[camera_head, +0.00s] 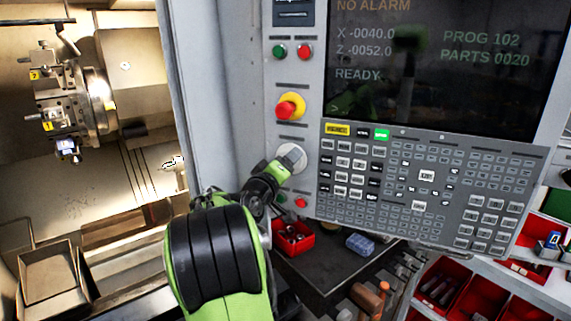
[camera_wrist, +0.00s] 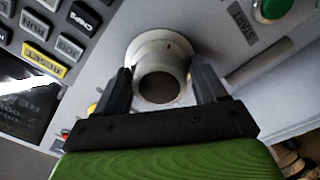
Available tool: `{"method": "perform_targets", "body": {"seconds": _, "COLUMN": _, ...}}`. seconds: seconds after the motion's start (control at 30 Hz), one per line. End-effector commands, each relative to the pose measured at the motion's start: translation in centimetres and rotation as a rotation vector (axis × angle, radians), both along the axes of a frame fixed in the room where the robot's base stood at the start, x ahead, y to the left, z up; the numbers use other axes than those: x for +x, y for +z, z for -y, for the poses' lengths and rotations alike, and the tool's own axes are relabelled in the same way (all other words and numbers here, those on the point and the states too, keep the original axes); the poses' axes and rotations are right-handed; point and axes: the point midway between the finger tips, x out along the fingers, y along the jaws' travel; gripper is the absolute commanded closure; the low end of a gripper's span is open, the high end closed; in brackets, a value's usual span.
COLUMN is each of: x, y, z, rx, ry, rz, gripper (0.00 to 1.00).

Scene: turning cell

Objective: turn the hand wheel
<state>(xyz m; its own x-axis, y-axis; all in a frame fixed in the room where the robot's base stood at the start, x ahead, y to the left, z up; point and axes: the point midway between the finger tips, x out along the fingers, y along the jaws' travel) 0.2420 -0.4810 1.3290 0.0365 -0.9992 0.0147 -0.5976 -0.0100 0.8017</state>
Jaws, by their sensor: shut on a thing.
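The hand wheel (camera_head: 291,155) is a pale round knob on the control panel, below the red emergency button. In the wrist view the hand wheel (camera_wrist: 158,50) shows as a light ring with a darker grey round grip sticking out toward me. My gripper (camera_wrist: 158,85) has one dark finger on each side of this grip and is shut on it. In the head view my gripper (camera_head: 282,168) is at the lower edge of the wheel, and my green and black arm comes up from below. The fingers partly hide the wheel there.
The red emergency button (camera_head: 290,107) sits just above the wheel. A green button (camera_wrist: 272,8) is near the wheel in the wrist view. The keypad (camera_head: 425,190) is close on the right. A red bin (camera_head: 292,238) and a blue block (camera_head: 359,244) are below.

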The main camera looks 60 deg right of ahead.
Motion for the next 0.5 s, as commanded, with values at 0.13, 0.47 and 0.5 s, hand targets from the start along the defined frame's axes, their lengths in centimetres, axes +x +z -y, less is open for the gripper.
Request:
{"method": "perform_targets", "body": {"seconds": 0.13, "x": 0.02, "y": 0.12, "z": 0.0, "rx": -0.004, "ry": 0.0, "rz": -0.079, "gripper": 0.59}}
{"method": "perform_targets", "body": {"seconds": 0.47, "x": -0.01, "y": 0.06, "z": 0.0, "rx": -0.009, "ry": 0.0, "rz": -0.164, "gripper": 0.59}}
{"method": "perform_targets", "body": {"seconds": 0.5, "x": -0.01, "y": 0.05, "z": 0.01, "rx": -0.009, "ry": 0.0, "rz": -0.167, "gripper": 0.59}}
